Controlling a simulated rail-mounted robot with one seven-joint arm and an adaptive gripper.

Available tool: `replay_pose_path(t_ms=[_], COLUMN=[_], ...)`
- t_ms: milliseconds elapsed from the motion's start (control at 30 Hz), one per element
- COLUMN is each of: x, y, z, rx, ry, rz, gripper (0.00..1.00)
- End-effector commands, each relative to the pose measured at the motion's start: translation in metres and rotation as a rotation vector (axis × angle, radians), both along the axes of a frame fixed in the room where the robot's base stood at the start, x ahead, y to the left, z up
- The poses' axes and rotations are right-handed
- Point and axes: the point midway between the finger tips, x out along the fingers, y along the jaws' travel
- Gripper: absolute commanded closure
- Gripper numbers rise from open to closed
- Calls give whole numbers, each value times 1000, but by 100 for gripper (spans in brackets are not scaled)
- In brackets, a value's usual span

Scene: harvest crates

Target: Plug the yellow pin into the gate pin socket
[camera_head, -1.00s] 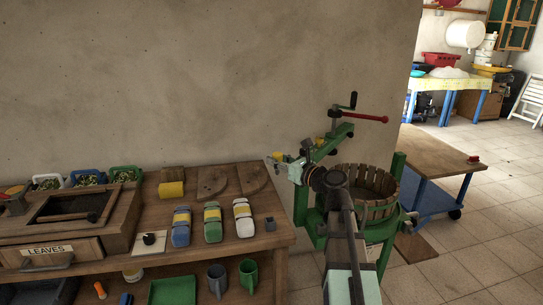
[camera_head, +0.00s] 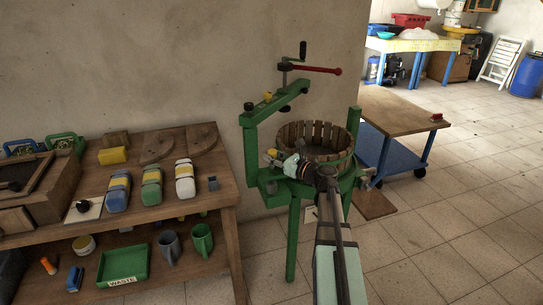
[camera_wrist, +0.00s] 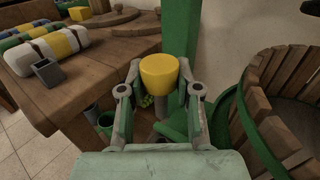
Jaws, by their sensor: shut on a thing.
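The yellow pin (camera_wrist: 159,72) is gripped between the two fingers of my gripper (camera_wrist: 157,98) in the wrist view, its round yellow head up and a grey shank below. In the head view the yellow pin (camera_head: 271,153) shows small at the tip of my gripper (camera_head: 273,160). My gripper is beside the green press frame, left of the slatted wooden basket (camera_head: 318,135). The green post (camera_wrist: 180,45) stands just behind the pin in the wrist view. I cannot make out the gate pin socket; the gripper and frame may hide it.
The green press (camera_head: 250,160) has an upper arm with a red-handled crank (camera_head: 318,70) and a small yellow piece (camera_head: 267,96). A wooden-topped cart (camera_head: 400,112) stands behind.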

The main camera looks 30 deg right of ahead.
Motion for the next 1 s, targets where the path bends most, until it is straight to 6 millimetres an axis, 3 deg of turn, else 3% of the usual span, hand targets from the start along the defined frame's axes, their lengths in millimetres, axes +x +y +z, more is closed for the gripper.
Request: replay_pose_path(t_ms=[500, 1000], x=[0, 0], y=[0, 0], z=[2, -41], rx=[2, 1], ry=[1, 2], rz=[0, 1], gripper=[100, 100])
